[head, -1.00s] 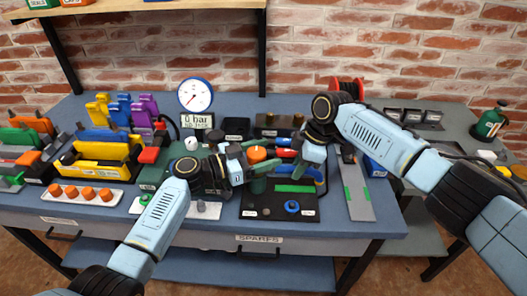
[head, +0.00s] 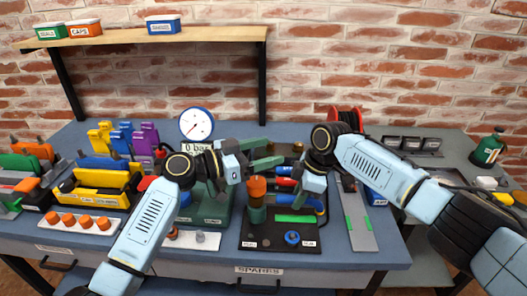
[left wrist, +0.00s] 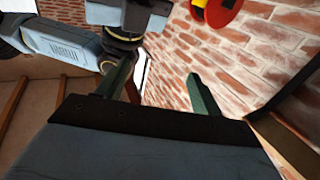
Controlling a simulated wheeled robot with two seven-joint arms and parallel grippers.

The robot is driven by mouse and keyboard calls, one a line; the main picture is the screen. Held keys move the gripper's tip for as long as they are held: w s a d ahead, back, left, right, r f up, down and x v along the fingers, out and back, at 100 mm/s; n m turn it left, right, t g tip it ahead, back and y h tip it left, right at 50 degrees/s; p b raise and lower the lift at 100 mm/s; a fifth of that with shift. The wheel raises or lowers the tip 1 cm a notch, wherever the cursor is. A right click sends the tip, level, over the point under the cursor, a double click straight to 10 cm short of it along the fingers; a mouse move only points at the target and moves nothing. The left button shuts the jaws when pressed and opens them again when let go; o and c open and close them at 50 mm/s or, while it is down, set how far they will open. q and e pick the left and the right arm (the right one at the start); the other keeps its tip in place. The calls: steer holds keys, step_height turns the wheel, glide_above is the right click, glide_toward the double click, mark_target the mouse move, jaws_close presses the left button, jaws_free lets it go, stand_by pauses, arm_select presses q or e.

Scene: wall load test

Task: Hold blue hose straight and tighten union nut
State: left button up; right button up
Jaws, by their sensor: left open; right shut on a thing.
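The blue hose (head: 321,206) curves at the right side of a black board (head: 262,232) on the bench. My right gripper (head: 299,197) is low over it and shut on it; the contact is partly hidden by the gripper. A blue ring-shaped nut (head: 291,238) sits at the board's front; I cannot tell whether it is the union nut. My left gripper (head: 278,154) is open and empty, above and behind an orange-topped green cylinder (head: 257,196). Its two green fingers are spread apart with nothing between them in the left wrist view (left wrist: 161,88).
A dial gauge (head: 196,124) stands behind, left of my left gripper. A yellow holder (head: 98,195) and orange caps (head: 88,221) are at left. A grey strip (head: 359,222) lies right of the board. A red reel (head: 346,117) stands at the back, also in the left wrist view (left wrist: 222,12).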

arm_select(q)
steer(key=n+t, duration=0.1)
steer(key=t, duration=0.2)
steer(key=n+t+y, duration=0.7)
steer(key=n+y, duration=0.3)
steer(key=y, duration=0.3)
glide_toward(258, 181)
steer(key=w, duration=0.3)
steer(key=w+d, duration=0.1)
steer(key=w, duration=0.3)
steer(key=w+f, duration=0.1)
steer(key=w, duration=0.3)
steer(key=shift+w+d, duration=0.2)
steer(key=c, duration=1)
